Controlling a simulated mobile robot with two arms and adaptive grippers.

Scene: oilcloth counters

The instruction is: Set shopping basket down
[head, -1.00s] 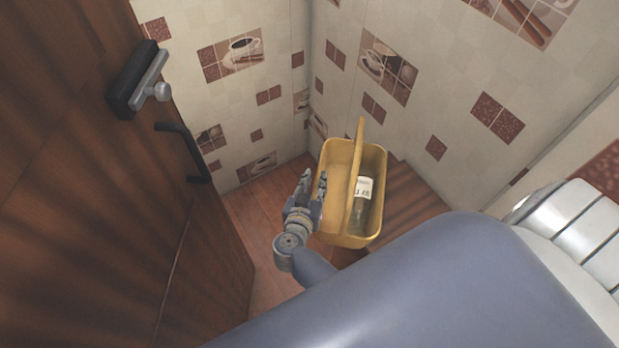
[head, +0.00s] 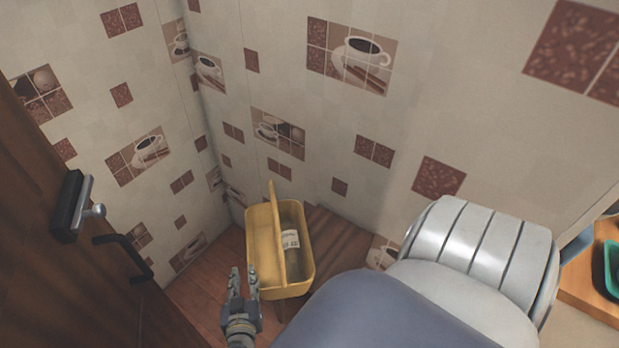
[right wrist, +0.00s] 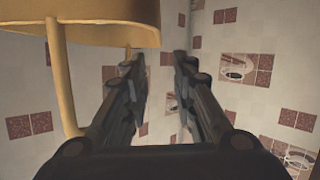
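The yellow shopping basket (head: 264,262) stands upright in the corner by the tiled walls, its handle (head: 277,225) up. What bears the basket is mostly hidden. My right gripper (head: 244,280) is at the basket's near left side, empty, its two fingers apart. In the right wrist view the open fingers (right wrist: 158,75) have only wall between them. A yellow curved body (right wrist: 95,22) with a thin post (right wrist: 62,80) is at the upper left there; I cannot tell which part it is. My left gripper is not in view.
A brown wooden door (head: 40,230) with a dark handle (head: 125,255) is at the left. Tiled walls (head: 330,120) meet behind the basket. A wooden surface (head: 340,240) lies right of it. A teal object (head: 612,270) sits on a wooden top at the far right.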

